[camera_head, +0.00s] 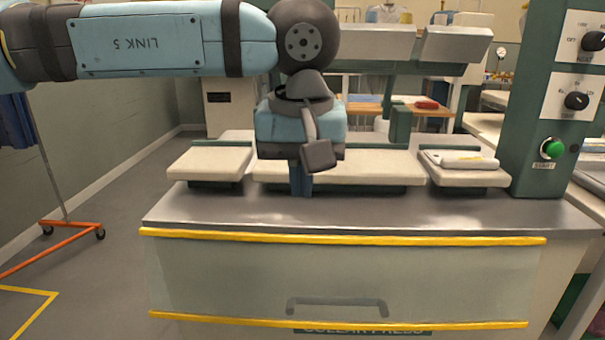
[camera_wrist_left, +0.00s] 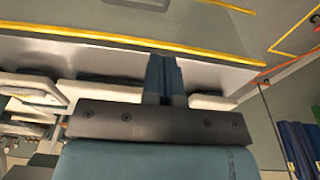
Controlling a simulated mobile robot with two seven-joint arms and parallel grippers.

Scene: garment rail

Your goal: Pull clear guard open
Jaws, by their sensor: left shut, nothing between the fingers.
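The clear guard (camera_head: 220,278) is a see-through panel with yellow strips along its top and bottom edges. It hangs across the front of the collar press, with a grey bar handle (camera_head: 336,303) low in its middle. The guard also shows upside down at the top of the left wrist view (camera_wrist_left: 60,55), its handle (camera_wrist_left: 138,4) at the upper edge. My left gripper (camera_head: 301,190) points down over the press's metal top, behind and above the guard and apart from the handle. Its blue fingers (camera_wrist_left: 164,85) are together with nothing between them. My right gripper is in neither view.
White padded press boards (camera_head: 210,162) stand behind the metal top (camera_head: 400,212). A green control post with dials and a green start button (camera_head: 552,149) rises at the right. An orange-footed rail (camera_head: 50,245) stands at the left. Open floor lies left of the press.

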